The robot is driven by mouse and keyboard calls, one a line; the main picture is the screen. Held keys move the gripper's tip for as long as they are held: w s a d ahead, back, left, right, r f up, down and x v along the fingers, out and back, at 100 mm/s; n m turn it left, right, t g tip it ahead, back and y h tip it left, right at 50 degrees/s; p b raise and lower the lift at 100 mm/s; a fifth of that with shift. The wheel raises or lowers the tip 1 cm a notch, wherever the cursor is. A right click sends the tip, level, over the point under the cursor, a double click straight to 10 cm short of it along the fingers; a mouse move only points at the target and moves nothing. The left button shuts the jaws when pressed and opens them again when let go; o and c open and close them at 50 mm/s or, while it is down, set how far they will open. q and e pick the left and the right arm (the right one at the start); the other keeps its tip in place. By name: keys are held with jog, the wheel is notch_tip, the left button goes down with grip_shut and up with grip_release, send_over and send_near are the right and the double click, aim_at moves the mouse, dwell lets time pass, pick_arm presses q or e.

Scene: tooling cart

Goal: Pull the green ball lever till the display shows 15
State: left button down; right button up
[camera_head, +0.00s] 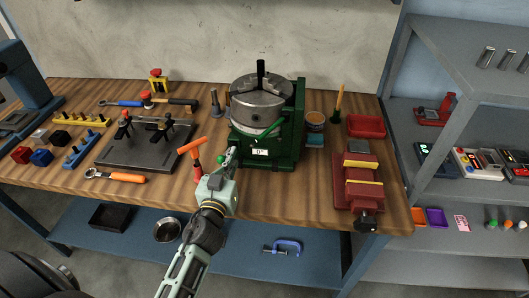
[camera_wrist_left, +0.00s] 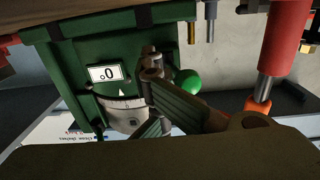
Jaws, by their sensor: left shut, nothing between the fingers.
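The green rotary table (camera_head: 285,158) stands on the bench with a grey three-jaw chuck (camera_head: 258,105) on top. Its small white display (camera_head: 260,152) reads 0°; the display appears upside down in the left wrist view (camera_wrist_left: 104,72). The green ball (camera_wrist_left: 188,82) of the lever is just beyond my left gripper's fingers in the left wrist view, and it also shows in the head view (camera_head: 220,157). My left gripper (camera_head: 232,155) is shut and empty beside the ball and lever, left of the display. Whether it touches the lever is unclear. My right gripper is not in view.
A red vise (camera_head: 362,180) is on the right of the bench. A dark plate with clamps (camera_head: 148,150) lies on the left. The bench front edge is below the gripper.

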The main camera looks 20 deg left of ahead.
pick_arm(q)
jog(key=shift+s+a+f+y, duration=0.1)
jog(key=shift+s+a+y, duration=0.05)
jog(key=shift+a, duration=0.3)
jog(key=shift+s+a+f+y, duration=0.1)
jog(key=shift+a+y, duration=0.05)
jog(key=shift+a, duration=0.3)
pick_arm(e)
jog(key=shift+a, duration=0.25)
pick_arm(q)
jog(key=shift+d, duration=0.3)
jog(key=shift+s, duration=0.15)
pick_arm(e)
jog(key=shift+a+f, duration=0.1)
pick_arm(q)
jog(key=shift+d, duration=0.1)
jog(key=shift+s+d+n+b, duration=0.1)
jog(key=shift+d+n+b, duration=0.1)
jog(key=shift+n+b, duration=0.1)
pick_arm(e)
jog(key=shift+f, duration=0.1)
pick_arm(q)
jog(key=shift+d, duration=0.3)
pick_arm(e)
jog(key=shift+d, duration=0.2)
pick_arm(q)
jog(key=shift+a+r, duration=0.1)
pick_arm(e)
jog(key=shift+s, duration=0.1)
